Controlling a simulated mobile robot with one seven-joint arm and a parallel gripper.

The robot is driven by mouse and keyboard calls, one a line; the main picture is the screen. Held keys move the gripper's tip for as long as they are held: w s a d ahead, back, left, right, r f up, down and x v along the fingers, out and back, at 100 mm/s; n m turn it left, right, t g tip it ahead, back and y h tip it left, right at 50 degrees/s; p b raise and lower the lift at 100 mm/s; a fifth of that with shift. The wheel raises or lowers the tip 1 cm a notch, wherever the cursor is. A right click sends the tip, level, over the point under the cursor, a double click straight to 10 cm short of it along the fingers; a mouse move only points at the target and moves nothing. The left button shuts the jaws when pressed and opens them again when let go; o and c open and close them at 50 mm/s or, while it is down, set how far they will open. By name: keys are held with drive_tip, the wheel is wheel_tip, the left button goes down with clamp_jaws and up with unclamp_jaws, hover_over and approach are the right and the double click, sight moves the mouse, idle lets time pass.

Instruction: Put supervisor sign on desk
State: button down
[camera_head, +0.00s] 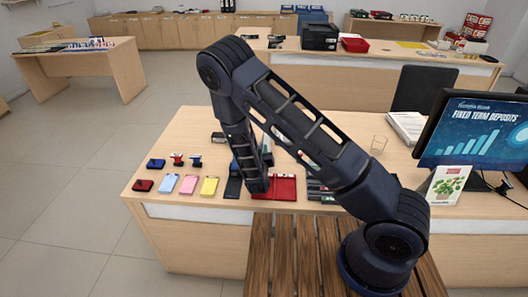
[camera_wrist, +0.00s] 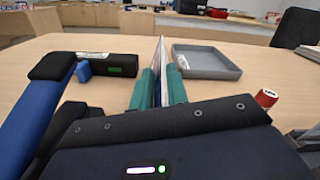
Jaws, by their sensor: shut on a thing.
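In the wrist view my gripper (camera_wrist: 159,88) has its two teal fingers closed on a thin upright panel (camera_wrist: 160,62), seen almost edge-on, pale with some blue and red. It appears to be the supervisor sign, but its face and lettering cannot be read from this angle. The desk (camera_wrist: 110,44) spreads beneath and beyond it; I cannot tell whether the panel touches the top. In the head view my arm reaches over the light wood desk (camera_head: 190,128), and its wrist hides the fingers and most of what they hold.
A grey tray (camera_wrist: 207,64) lies right of the panel, and a black device (camera_wrist: 112,66) left. A red-topped item (camera_wrist: 266,98) stands at right. Pink (camera_head: 168,183) and yellow (camera_head: 209,187) pads and a red folder (camera_head: 286,190) line the front edge. A monitor (camera_head: 478,132) stands at right.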

drive_tip(key=shift+r, duration=0.1)
wheel_tip(320, 180, up, 20)
drive_tip(key=f, duration=0.1)
drive_tip(key=w+d+f+m+h, duration=0.1)
drive_tip(key=w+d, duration=0.5)
drive_tip(key=d, duration=0.6)
drive_tip(key=w+d+f+m+h, duration=0.1)
drive_tip(key=w+d+f+h, duration=0.1)
drive_tip(key=w+d, duration=0.5)
drive_tip(key=w+d+f+m+h, duration=0.1)
drive_tip(key=w+d, duration=0.6)
drive_tip(key=d, duration=1)
drive_tip(key=shift+w+f+m+g+h, duration=0.2)
drive_tip(key=shift+f+m+g+h, duration=0.15)
drive_tip(key=shift+h, duration=0.25)
drive_tip(key=shift+r, duration=0.1)
